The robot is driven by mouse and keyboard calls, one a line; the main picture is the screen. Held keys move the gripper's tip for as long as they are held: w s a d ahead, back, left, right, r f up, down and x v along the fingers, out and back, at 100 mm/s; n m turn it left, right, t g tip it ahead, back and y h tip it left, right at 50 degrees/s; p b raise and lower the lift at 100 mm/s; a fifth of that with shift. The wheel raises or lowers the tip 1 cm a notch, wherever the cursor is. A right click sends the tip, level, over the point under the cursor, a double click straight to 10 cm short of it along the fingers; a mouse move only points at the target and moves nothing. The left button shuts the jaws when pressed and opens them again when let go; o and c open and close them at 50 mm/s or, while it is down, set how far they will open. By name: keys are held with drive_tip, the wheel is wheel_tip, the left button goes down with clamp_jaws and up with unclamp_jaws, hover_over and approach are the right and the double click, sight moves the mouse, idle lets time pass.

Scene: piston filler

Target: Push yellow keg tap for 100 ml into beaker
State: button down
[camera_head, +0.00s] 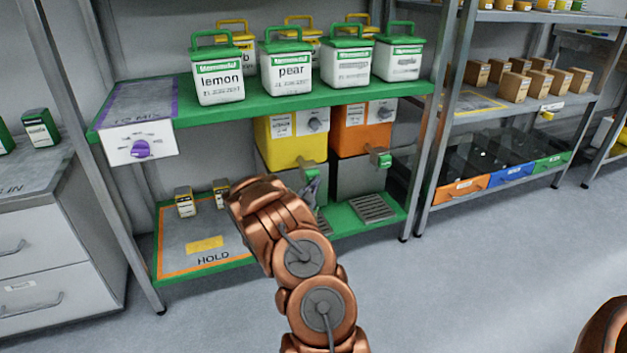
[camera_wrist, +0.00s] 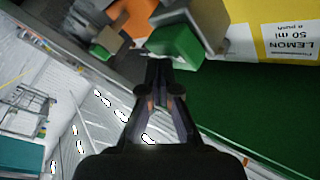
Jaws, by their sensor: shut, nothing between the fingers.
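The yellow keg (camera_head: 291,143) stands on the lower shelf under the green upper shelf. A grey tap with a green front (camera_wrist: 177,46) is beside that label, just beyond my fingertips. My gripper (camera_wrist: 158,72) is shut and empty, with its tips close to the green front; I cannot tell whether they touch. In the head view my gripper (camera_head: 312,190) is mostly hidden by my wrist. I cannot make out a beaker.
The orange keg (camera_head: 362,135) stands right of the yellow one, its green-fronted tap (camera_head: 382,159) above a drip grate (camera_head: 373,208). A purple-knobbed box (camera_head: 140,149) hangs at the upper shelf's left. Small boxes stand on the HOLD mat (camera_head: 180,242). The floor in front is clear.

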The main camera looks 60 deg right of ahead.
drive_tip(key=shift+w+d, duration=0.2)
drive_tip(key=shift+w, duration=0.15)
idle(0.5)
drive_tip(key=shift+s+a, duration=0.1)
drive_tip(key=shift+s, duration=0.05)
drive_tip(key=shift+s+a, duration=0.5)
drive_tip(key=shift+s, duration=0.3)
drive_tip(key=shift+s+a, duration=0.7)
drive_tip(key=shift+s, duration=0.35)
drive_tip(key=shift+s+a, duration=0.7)
drive_tip(key=shift+s, duration=0.35)
idle(0.6)
